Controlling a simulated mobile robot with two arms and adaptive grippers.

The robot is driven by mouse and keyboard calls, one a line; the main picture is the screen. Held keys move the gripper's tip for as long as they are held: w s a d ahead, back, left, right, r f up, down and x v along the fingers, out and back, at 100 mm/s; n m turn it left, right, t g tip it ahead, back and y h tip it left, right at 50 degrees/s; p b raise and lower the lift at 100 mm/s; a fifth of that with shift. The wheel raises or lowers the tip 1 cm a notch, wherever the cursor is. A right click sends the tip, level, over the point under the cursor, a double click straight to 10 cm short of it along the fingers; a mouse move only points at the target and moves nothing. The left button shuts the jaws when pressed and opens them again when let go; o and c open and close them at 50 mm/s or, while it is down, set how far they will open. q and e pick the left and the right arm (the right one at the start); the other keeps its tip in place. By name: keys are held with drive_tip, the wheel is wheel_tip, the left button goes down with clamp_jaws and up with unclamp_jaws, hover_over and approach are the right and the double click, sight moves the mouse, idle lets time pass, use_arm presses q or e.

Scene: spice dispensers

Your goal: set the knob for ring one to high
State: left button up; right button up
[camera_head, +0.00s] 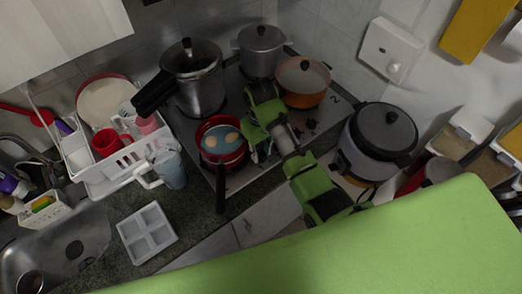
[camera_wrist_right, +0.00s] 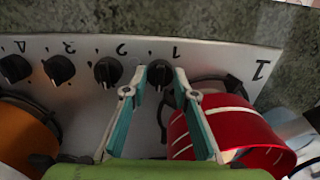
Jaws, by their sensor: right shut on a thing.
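The black knob labelled 1 (camera_wrist_right: 160,73) sits on the hob's pale panel in the wrist view, next to the knob labelled 2 (camera_wrist_right: 108,71). My right gripper (camera_wrist_right: 159,76) has its teal-lined fingers on either side of knob 1 and is shut on it. In the head view, my right gripper (camera_head: 261,154) is low over the hob's front strip, just right of the red pan (camera_head: 232,160). Knob 1 is hidden there by the gripper and arm. My left gripper is not in view.
The red pan also shows close beside the right finger in the wrist view (camera_wrist_right: 235,130). An orange pot (camera_head: 303,88), a pressure cooker (camera_head: 192,75) and a steel pot (camera_head: 260,50) stand on the hob. A rice cooker (camera_head: 375,140) stands to the right.

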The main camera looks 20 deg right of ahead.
drive_tip(key=shift+m, duration=3.3)
drive_tip(key=o, duration=1.1)
drive_tip(key=shift+w, duration=0.1)
